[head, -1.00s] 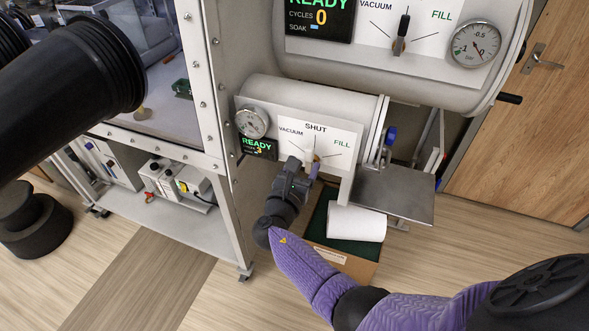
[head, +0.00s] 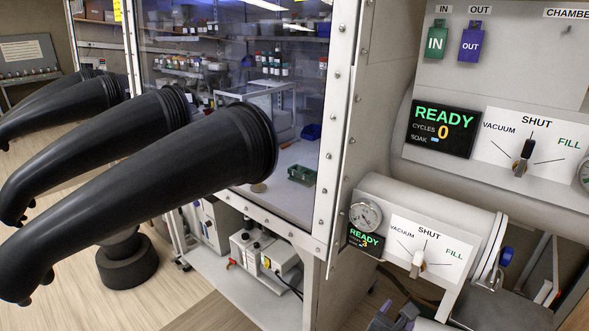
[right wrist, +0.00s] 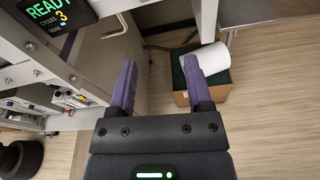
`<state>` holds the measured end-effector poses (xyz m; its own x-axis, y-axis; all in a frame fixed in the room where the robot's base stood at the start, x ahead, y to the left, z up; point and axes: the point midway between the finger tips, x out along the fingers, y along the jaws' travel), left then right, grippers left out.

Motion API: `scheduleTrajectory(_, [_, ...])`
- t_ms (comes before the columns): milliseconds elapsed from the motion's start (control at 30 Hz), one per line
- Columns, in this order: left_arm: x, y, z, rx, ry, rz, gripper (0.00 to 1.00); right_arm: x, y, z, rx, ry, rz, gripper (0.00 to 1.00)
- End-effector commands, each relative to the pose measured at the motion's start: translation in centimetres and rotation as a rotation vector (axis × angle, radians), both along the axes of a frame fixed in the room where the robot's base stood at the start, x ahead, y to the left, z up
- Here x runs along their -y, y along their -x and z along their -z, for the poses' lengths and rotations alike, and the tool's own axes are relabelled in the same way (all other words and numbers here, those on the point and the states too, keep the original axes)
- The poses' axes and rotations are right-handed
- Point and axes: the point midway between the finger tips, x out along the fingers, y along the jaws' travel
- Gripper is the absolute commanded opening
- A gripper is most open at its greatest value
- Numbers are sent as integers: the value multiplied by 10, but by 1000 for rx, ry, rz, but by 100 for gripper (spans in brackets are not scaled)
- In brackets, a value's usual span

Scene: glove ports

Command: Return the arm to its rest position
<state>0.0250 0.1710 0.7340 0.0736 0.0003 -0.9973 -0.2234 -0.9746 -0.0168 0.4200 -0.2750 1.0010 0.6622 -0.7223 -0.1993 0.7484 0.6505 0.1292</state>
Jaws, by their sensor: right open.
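My right gripper (right wrist: 160,65) is open in the right wrist view, its two purple fingers apart with nothing between them. In the head view only a dark part of it (head: 393,318) shows at the bottom edge, below the small chamber's valve panel (head: 428,250). My left gripper is in neither view.
The small antechamber (head: 440,205) and its READY display (head: 365,239) stick out beside the glove box frame (head: 340,120). Black gloves (head: 190,165) stretch out at left. A box (right wrist: 180,97) with a white roll (right wrist: 214,60) stands on the floor. Open floor lies right of it.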

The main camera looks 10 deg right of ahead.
Motion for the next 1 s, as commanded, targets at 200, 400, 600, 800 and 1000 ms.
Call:
scheduleTrajectory(200, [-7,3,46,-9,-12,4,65,-29,122,209,-75,-740,229,65])
scheduleTrajectory(400, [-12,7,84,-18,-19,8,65,-72,282,333,40,-1332,850,65])
scheduleTrajectory(600, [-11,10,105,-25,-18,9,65,-93,391,372,319,-1543,1444,65])
scheduleTrajectory(800, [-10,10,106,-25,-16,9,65,-95,407,373,398,-1562,1557,65])
scheduleTrajectory(1000, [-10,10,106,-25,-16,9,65,-95,407,373,398,-1562,1557,65])
